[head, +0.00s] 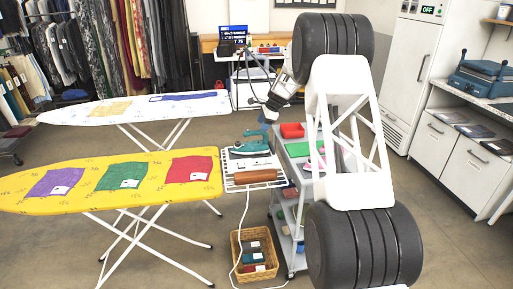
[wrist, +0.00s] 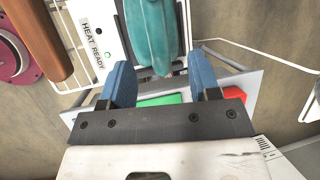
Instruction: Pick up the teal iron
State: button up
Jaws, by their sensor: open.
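The teal iron (head: 252,141) rests on the wire rack (head: 240,186) at the right end of the yellow ironing board in the head view. In the wrist view the iron (wrist: 150,35) shows at the top centre, partly cut off by the frame edge. My gripper (wrist: 162,72) is open, with its two blue fingers apart and nothing between their tips. The iron lies just beyond the fingertips, roughly in line with the gap. In the head view my gripper (head: 268,113) is above and slightly right of the iron; its fingertips are small there.
A brown wooden cylinder (head: 255,176) lies on the rack beside the iron. A white panel reading "HEAT READY" (wrist: 94,36) is left of the iron. A grey cart (head: 292,186) with red and green items stands right. A wicker basket (head: 236,246) is below.

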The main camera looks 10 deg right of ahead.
aim_at(257, 134)
jog(key=shift+x, duration=1.25)
jog(key=shift+f, duration=0.1)
jog(key=shift+x, duration=2.55)
grip_shut()
jog(key=shift+r, duration=1.8)
jog(key=s+r, duration=0.1)
jog(key=s, duration=1.5)
jog(key=shift+a+r, duration=0.2)
jog(key=shift+r, duration=0.05)
